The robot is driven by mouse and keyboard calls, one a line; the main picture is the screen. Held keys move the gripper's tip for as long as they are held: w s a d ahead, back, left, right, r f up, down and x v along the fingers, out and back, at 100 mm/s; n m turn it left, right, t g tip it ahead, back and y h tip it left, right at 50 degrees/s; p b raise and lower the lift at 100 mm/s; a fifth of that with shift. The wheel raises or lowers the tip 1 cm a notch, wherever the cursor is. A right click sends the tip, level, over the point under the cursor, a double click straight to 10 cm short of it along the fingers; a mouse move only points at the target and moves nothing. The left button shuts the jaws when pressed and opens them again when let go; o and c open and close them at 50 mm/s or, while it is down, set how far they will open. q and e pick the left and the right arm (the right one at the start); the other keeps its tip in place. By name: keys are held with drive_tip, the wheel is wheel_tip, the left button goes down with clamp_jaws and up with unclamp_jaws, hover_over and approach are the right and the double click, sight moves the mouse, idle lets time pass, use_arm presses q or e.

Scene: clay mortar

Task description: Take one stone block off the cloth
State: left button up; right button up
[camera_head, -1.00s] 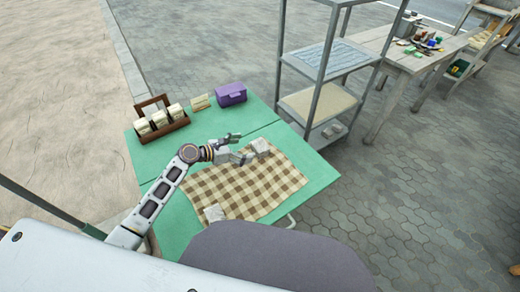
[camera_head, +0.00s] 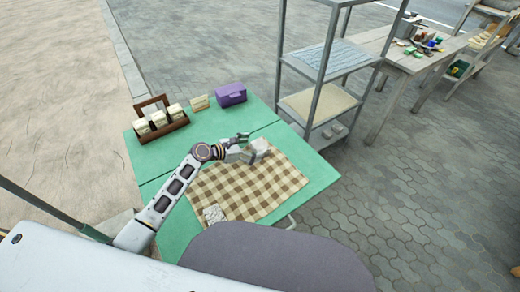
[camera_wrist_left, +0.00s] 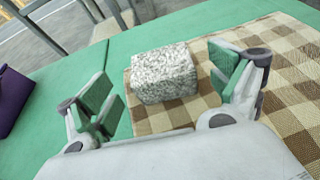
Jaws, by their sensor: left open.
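A brown and cream checked cloth (camera_head: 247,190) lies on the green table. One grey speckled stone block (camera_head: 262,147) sits at the cloth's far edge; it also shows in the left wrist view (camera_wrist_left: 165,74). A second pale block (camera_head: 214,214) lies at the cloth's near left corner. My left gripper (camera_head: 243,146) is open beside the far block. In the left wrist view the open fingers (camera_wrist_left: 170,88) stand on either side of the block, with a gap to the left finger and a smaller one to the right. My right gripper is not in view.
The green table (camera_head: 305,160) also bears a wooden caddy (camera_head: 160,124) with cream packets, a small card (camera_head: 199,103) and a purple box (camera_head: 231,94), which shows in the wrist view too (camera_wrist_left: 12,98). A metal shelf rack (camera_head: 318,85) stands close behind the table.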

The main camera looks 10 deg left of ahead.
sight(260, 147)
use_arm(q)
drive_tip(key=x, duration=0.2)
drive_tip(key=shift+w+d+f+b, duration=0.25)
drive_tip(key=shift+f+b, duration=0.05)
drive_tip(key=shift+b, duration=0.05)
drive_tip(key=shift+w+d+f, duration=0.2)
drive_tip(key=shift+w+d, duration=0.1)
drive_tip(key=shift+d, duration=0.1)
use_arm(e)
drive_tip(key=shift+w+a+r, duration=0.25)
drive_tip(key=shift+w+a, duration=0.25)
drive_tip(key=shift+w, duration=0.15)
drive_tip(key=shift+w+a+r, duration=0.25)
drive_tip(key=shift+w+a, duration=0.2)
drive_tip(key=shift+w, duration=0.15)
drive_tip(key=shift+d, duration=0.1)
